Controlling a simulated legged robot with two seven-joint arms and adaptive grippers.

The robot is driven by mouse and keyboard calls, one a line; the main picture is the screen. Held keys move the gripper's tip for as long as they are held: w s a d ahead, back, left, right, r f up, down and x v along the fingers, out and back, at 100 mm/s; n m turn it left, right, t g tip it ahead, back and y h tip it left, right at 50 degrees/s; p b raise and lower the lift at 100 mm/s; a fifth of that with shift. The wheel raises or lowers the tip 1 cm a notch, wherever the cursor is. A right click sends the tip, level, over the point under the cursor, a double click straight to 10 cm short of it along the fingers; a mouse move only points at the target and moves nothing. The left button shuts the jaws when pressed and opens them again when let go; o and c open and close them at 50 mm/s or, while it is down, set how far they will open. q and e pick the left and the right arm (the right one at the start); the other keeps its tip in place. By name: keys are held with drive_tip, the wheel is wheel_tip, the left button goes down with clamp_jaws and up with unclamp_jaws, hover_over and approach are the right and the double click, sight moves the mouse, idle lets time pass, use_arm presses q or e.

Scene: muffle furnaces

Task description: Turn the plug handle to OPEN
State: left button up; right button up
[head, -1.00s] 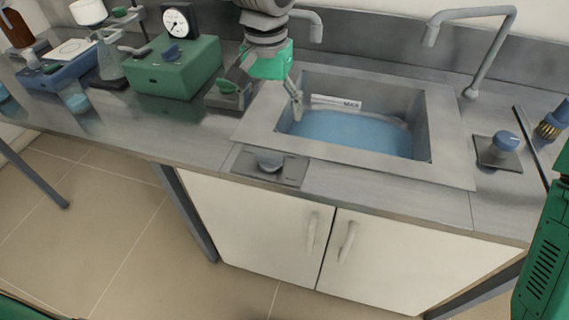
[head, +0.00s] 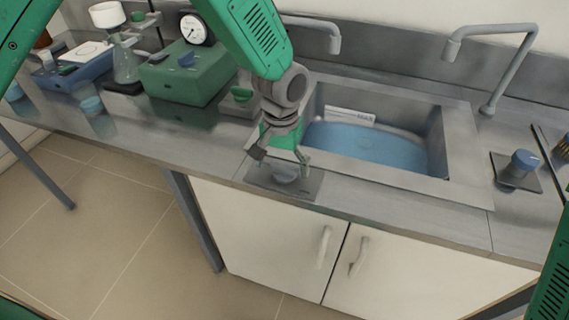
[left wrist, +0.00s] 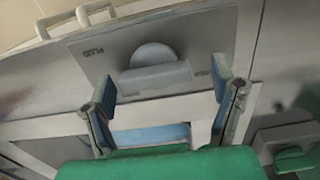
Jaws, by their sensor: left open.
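The plug handle (head: 286,175) is a grey-blue round knob on a flat plate (head: 309,188) at the counter's front edge, before the sink. In the left wrist view the plug handle (left wrist: 154,77) shows as a pale bar with a round part behind it. The plate (left wrist: 213,40) there reads PLUG at the left; a second small label at the right is too blurred to read. My left gripper (head: 281,159) is open just above the plug handle. In the left wrist view its fingers (left wrist: 163,92) stand apart, one to each side of the handle, with no visible contact. My right gripper is out of view.
The sink (head: 450,170) with blue water lies behind the plate. Another blue knob (head: 522,162) is at the right. A small green-knobbed device (head: 241,96) and a green box with a gauge (head: 185,72) stand at the left. Cabinet doors (head: 270,235) are below.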

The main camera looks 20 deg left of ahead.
use_arm(q)
drive_tip(key=shift+a, duration=0.3)
drive_tip(key=c, duration=0.5)
drive_tip(key=shift+d, duration=0.2)
drive_tip(key=c, duration=0.7)
drive_tip(key=shift+o, duration=0.2)
drive_tip(key=shift+d, duration=0.7)
drive_tip(key=shift+a, duration=0.5)
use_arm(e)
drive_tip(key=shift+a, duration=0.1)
